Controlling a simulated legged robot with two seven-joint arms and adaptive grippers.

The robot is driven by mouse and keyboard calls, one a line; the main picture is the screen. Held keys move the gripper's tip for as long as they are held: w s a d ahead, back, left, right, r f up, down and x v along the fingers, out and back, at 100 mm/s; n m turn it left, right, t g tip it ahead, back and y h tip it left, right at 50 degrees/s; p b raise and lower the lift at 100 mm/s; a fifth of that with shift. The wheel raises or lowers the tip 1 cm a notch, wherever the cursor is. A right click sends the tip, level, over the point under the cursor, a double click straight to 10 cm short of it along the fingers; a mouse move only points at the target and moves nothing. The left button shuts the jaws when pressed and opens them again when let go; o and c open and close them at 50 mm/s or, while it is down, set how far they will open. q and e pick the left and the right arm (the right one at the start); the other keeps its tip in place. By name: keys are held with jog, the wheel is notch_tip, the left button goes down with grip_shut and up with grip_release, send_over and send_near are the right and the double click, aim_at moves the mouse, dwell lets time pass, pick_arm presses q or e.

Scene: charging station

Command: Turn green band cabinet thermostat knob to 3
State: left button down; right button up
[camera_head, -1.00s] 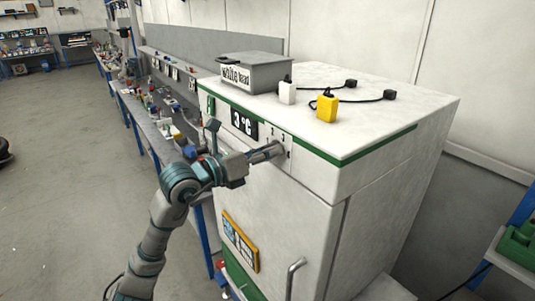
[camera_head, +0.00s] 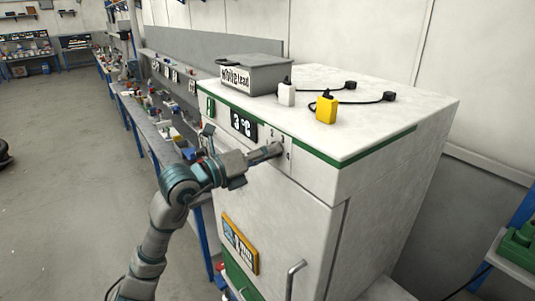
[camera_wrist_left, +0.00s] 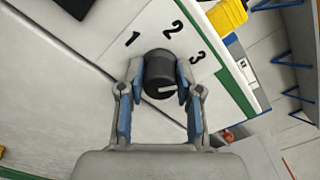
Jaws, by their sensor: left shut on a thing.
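The green band cabinet (camera_head: 290,215) is white, with a green stripe (camera_head: 330,158) along its top edge. In the left wrist view its thermostat knob (camera_wrist_left: 158,66) is black and round, with a white pointer mark on its lower part, slanting slightly up to the right. The numbers 1 (camera_wrist_left: 132,39), 2 (camera_wrist_left: 174,30) and 3 (camera_wrist_left: 197,57) are printed around the knob. My left gripper (camera_wrist_left: 161,80) is shut on the knob, one finger on each side. In the head view my left gripper (camera_head: 268,152) reaches the upper front panel and hides the knob. My right gripper is not in view.
A display (camera_head: 243,124) reading 3 °C is left of the knob. On top stand a grey box (camera_head: 252,73), a white plug (camera_head: 286,94) and a yellow plug (camera_head: 326,108) with cables. A cluttered workbench (camera_head: 150,115) runs beyond the cabinet. A door handle (camera_head: 293,280) is below.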

pick_arm(q)
jog(key=shift+w+a+r, duration=0.1)
jog(key=shift+a+r, duration=0.05)
jog(key=shift+r, duration=0.1)
jog(key=c, duration=0.8)
grip_release()
jog(key=shift+f, duration=0.1)
jog(key=shift+w+f, duration=0.1)
jog(key=shift+w, duration=0.05)
jog(key=shift+s+a, duration=0.3)
jog(key=shift+s, duration=0.05)
jog(key=v, duration=1.1)
jog(key=shift+w+a+f, duration=0.1)
jog(key=shift+w+a, duration=0.05)
jog(key=shift+a, duration=0.05)
jog(key=shift+d, duration=0.1)
